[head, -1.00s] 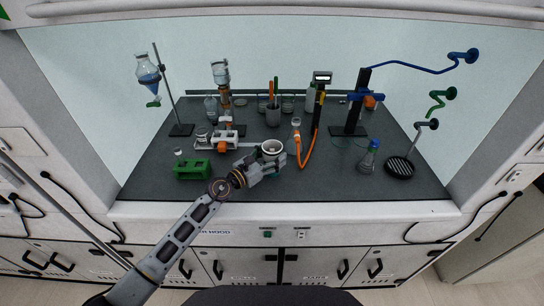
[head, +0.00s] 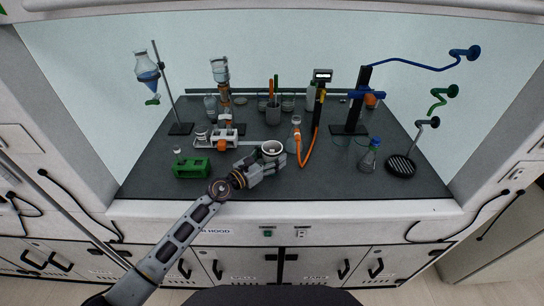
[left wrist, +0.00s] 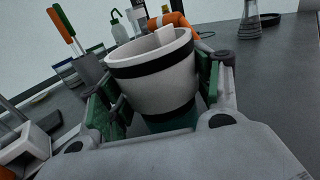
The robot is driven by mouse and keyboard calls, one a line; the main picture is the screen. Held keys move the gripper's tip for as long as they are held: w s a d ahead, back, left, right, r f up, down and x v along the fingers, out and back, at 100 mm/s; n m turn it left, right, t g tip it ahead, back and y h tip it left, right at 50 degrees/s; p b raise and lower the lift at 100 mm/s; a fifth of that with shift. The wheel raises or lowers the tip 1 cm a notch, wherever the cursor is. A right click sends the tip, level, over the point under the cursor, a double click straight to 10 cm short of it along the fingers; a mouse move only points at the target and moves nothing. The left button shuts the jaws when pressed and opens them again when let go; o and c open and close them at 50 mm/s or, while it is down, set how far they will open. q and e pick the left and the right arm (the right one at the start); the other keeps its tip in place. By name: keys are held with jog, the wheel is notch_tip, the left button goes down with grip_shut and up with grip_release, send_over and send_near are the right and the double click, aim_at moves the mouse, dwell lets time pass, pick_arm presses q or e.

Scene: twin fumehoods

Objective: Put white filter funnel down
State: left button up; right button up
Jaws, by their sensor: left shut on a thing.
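The white filter funnel (head: 273,148) is a white cup with black bands, near the front middle of the dark worktop in the head view. My left gripper (head: 271,164) is shut on it. In the left wrist view the funnel (left wrist: 155,75) sits upright, slightly tilted in the picture, between the green-padded fingers of my left gripper (left wrist: 158,115). The funnel's lower end is partly hidden behind the gripper, and I cannot tell whether it touches the worktop. My right gripper does not show.
A green rack (head: 191,167) stands left of the gripper. An orange hose (head: 304,157) lies close on the right. A flask (head: 369,157) and a round black grate (head: 400,166) stand further right. The worktop's front strip (head: 330,190) is clear.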

pick_arm(q)
jog(key=o, duration=1.1)
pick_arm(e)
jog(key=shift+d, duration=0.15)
pick_arm(q)
jog(key=shift+r, duration=0.2)
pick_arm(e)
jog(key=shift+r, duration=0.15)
pick_arm(q)
jog(key=shift+r+p, duration=0.55)
jog(key=shift+p, duration=0.1)
jog(key=b+v, duration=0.1)
jog(key=v, duration=0.9)
jog(key=shift+f+b, duration=0.15)
jog(key=shift+b, duration=0.15)
jog(key=shift+s+a, duration=0.7)
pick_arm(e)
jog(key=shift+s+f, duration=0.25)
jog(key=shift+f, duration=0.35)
